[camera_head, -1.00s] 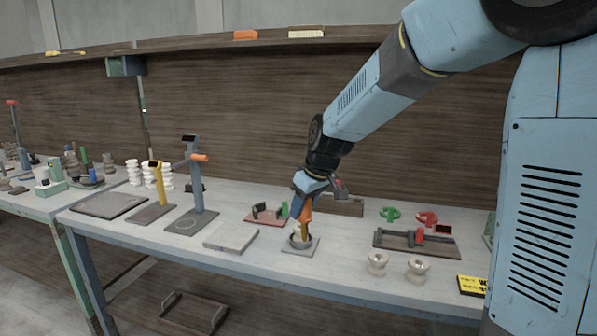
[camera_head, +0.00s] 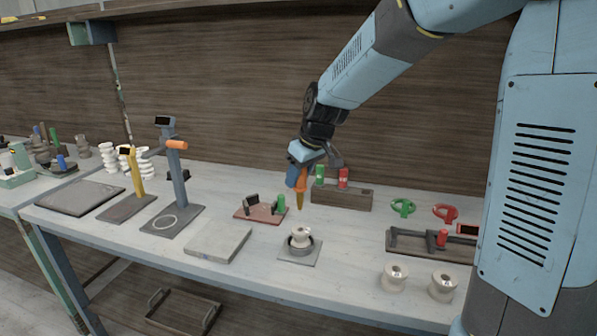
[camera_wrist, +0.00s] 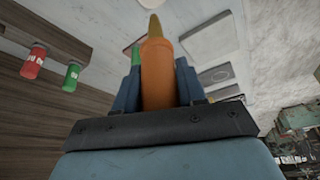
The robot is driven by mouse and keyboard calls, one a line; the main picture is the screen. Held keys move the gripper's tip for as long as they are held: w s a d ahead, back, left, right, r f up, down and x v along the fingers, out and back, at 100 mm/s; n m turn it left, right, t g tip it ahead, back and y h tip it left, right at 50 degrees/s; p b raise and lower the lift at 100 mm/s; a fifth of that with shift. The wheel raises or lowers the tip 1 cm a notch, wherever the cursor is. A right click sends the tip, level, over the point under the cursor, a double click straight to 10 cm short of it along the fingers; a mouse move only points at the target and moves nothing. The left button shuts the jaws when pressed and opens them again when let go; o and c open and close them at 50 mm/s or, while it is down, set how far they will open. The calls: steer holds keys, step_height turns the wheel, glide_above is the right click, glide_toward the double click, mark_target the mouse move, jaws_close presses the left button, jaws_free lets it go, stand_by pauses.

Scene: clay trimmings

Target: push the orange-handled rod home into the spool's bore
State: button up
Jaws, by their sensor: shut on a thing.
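My gripper (camera_head: 298,180) is shut on the orange-handled rod (camera_head: 301,185). The rod hangs tip down, its yellowish shaft free in the air. In the wrist view the orange handle (camera_wrist: 158,75) sits between the two blue fingers, with the tapered tip (camera_wrist: 154,27) beyond it. The pale spool (camera_head: 300,238) stands in a dark ring holder (camera_head: 299,254) on a grey plate. The rod tip appears above the spool and apart from it in the head view; the sideways offset in depth is hard to judge. The inside of the bore is not visible.
A red fixture (camera_head: 261,214) and a grey slab (camera_head: 219,244) lie left of the spool. A wooden block (camera_head: 341,196) with red and green cylinders is behind. Two loose spools (camera_head: 393,278) stand front right, before a dark tray fixture (camera_head: 407,246). A grey stand (camera_head: 179,190) rises at left.

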mark_target(299, 209)
steer(key=shift+f, duration=2.75)
steer(key=shift+s+d, duration=0.1)
steer(key=shift+d, duration=0.05)
steer(key=shift+f, duration=2.3)
stand_by(2.8)
